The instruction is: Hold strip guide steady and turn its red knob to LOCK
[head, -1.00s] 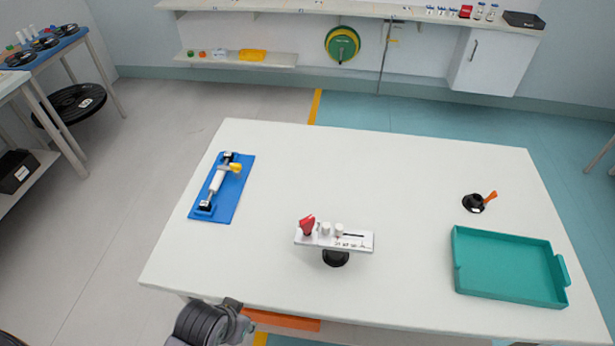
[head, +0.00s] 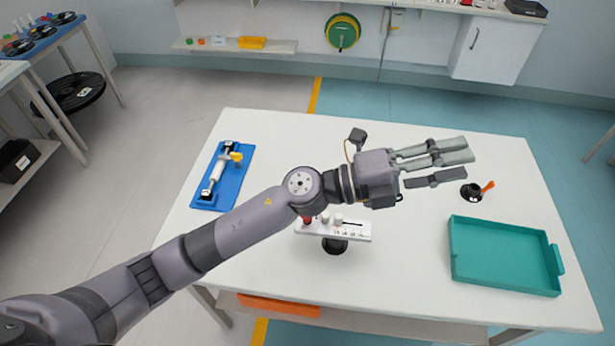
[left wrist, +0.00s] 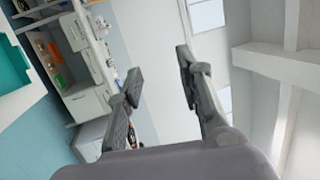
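The strip guide (head: 350,231) is a white plate on a round black base, standing near the front middle of the table. White rollers sit beside the knob, and small dark marks run along the plate's right part. My left gripper (head: 455,161) is open and empty above the table, up and to the right of the guide, fingers pointing right. In the left wrist view its fingers (left wrist: 160,80) are apart with nothing between them. My right gripper is not in view.
A teal tray (head: 505,288) lies at the table's right. A black piece with an orange lever (head: 472,193) stands behind it. A blue board with a white cylinder (head: 232,188) lies at the left. The white table (head: 410,290) is bare in front of the guide.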

